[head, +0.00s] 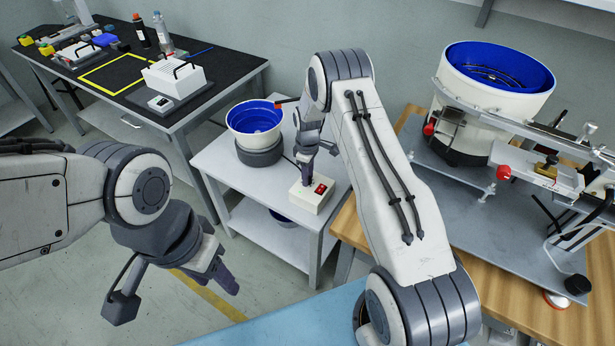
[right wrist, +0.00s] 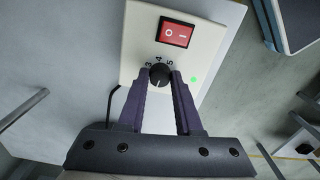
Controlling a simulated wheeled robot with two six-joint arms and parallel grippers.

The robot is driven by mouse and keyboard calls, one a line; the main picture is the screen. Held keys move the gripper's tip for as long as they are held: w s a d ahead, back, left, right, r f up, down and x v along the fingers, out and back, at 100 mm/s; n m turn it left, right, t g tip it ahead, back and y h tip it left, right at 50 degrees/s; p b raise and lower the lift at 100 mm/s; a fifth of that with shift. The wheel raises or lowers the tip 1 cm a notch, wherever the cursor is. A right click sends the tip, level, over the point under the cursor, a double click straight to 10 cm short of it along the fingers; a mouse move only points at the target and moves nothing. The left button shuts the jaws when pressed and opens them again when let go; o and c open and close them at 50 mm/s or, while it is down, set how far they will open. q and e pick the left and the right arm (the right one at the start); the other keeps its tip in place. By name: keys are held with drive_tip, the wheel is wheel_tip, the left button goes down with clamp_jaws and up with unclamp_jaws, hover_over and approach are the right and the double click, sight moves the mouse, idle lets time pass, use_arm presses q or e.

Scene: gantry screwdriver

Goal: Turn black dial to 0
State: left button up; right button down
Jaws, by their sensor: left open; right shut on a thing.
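The black dial (right wrist: 159,75) is on the face of a cream control box (right wrist: 204,43), with the numbers 3, 4 and 5 visible around its top side. Its lower numbers are hidden by my gripper. My right gripper (right wrist: 161,78) is shut on the dial, with one finger on each side. In the head view the control box (head: 311,195) sits on a small white table, and my right gripper (head: 306,183) reaches down to it; the dial is hidden there. My left gripper (head: 226,274) is open and empty, away at the lower left.
A red switch (right wrist: 177,32) marked 0 and 1 is beside the dial, and a small green light (right wrist: 194,80) shows on the box. A blue-lined bowl feeder (head: 255,122) stands behind the box on the white table (head: 222,158). A larger feeder (head: 492,90) is at right.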

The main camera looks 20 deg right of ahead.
drive_tip(key=n, duration=0.3)
drive_tip(key=shift+n, duration=0.3)
drive_tip(key=shift+n+b, duration=0.4)
drive_tip(key=shift+n, duration=1.4)
drive_tip(key=c, duration=0.6)
unclamp_jaws()
drive_tip(key=shift+r, duration=0.2)
wheel_tip(320, 180, up, 10)
drive_tip(key=shift+r, duration=0.1)
